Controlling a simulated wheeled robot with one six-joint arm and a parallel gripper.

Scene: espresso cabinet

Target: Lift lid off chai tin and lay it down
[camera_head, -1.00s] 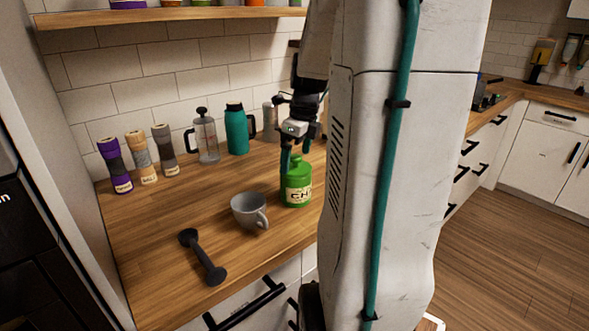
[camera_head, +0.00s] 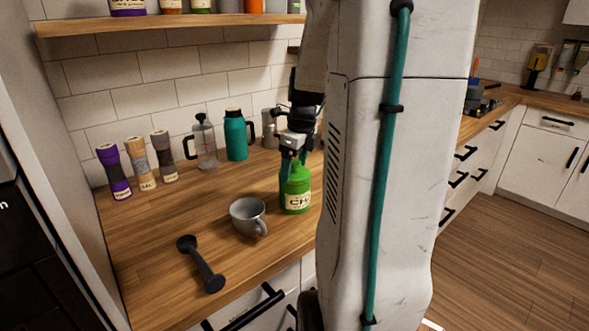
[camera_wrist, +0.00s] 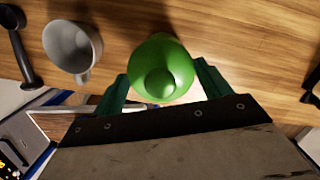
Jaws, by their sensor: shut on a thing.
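The green chai tin (camera_head: 297,203), with a pale label, stands upright on the wooden counter. Its green lid (camera_wrist: 155,60) with a round knob (camera_wrist: 160,83) is seen from above in the wrist view. The lid also shows on top of the tin in the head view (camera_head: 299,173); I cannot make out a gap between them. My gripper (camera_wrist: 164,85) is over the tin, with its teal fingers on either side of the lid, shut on it. In the head view the fingers partly hide the lid and my arm blocks what lies to the right.
A grey cup (camera_head: 247,216) stands just left of the tin, and a dark dumbbell-shaped tool (camera_head: 201,264) lies at the front left. Grinders (camera_head: 143,163), a French press (camera_head: 205,143) and a teal flask (camera_head: 236,137) line the back. The left-middle counter is clear.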

